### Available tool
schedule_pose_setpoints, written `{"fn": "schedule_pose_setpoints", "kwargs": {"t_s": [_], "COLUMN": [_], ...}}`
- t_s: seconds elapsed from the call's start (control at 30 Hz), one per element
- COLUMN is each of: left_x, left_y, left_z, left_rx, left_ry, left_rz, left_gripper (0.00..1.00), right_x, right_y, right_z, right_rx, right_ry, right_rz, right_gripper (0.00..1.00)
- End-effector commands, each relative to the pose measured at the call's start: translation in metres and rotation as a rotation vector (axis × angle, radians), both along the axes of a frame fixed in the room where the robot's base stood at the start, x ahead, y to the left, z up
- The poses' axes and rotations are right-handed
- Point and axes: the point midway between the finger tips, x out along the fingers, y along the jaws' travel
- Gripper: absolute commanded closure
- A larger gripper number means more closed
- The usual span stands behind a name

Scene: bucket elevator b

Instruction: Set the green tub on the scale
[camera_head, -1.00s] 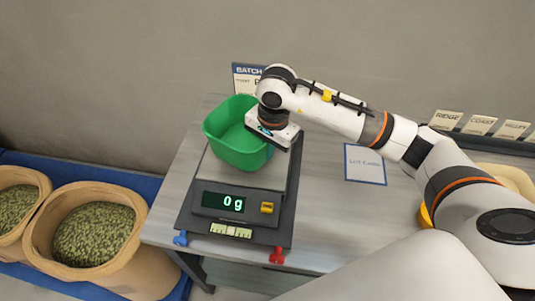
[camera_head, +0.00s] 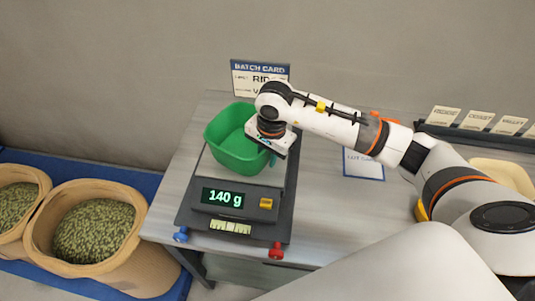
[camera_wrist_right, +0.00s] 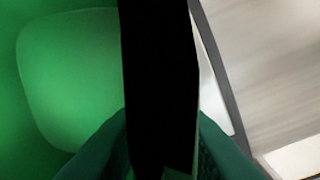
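The green tub (camera_head: 222,130) stands on the scale (camera_head: 212,208), towards the back of its plate, and the display reads 140 g. My right gripper (camera_head: 270,150) is at the tub's right rim, pointing down. In the right wrist view the tub's green inside (camera_wrist_right: 70,80) fills the left. Two dark teal fingers show at the bottom of that view, one on each side of a black band. Whether they press on the tub's wall cannot be made out. My left gripper is not in view.
A batch card (camera_head: 260,77) stands behind the scale. A blue-edged card (camera_head: 363,164) lies on the table (camera_head: 325,210) to the right. Sacks of green pellets (camera_head: 95,232) stand on the left. A labelled rack is at the far right. The table right of the scale is mostly clear.

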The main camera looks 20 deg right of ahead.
Motion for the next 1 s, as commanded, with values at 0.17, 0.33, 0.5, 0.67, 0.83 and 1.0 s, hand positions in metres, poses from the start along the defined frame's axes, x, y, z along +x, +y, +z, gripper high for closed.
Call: {"fn": "schedule_pose_setpoints", "kwargs": {"t_s": [0.17, 0.33, 0.5, 0.67, 0.83, 1.0], "left_x": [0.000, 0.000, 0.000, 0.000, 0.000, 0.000], "left_y": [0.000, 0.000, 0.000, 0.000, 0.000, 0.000], "left_z": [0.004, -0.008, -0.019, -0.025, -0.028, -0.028], "left_rx": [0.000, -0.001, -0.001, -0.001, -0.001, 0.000], "left_ry": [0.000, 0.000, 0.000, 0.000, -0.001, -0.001], "left_rz": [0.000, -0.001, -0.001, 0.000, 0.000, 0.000], "left_gripper": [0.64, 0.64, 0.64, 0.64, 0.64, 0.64], "right_x": [0.000, -0.001, -0.004, -0.007, -0.009, -0.009], "right_y": [0.000, -0.002, -0.003, -0.005, -0.005, -0.006], "right_z": [0.006, 0.033, 0.071, 0.101, 0.118, 0.123], "right_rx": [0.001, 0.000, 0.000, 0.000, 0.000, 0.000], "right_ry": [-0.001, -0.008, -0.008, -0.006, -0.001, 0.000], "right_rz": [0.000, 0.000, 0.001, 0.000, -0.001, 0.000], "right_gripper": [0.76, 0.76, 0.76, 0.76, 0.76, 0.76]}}
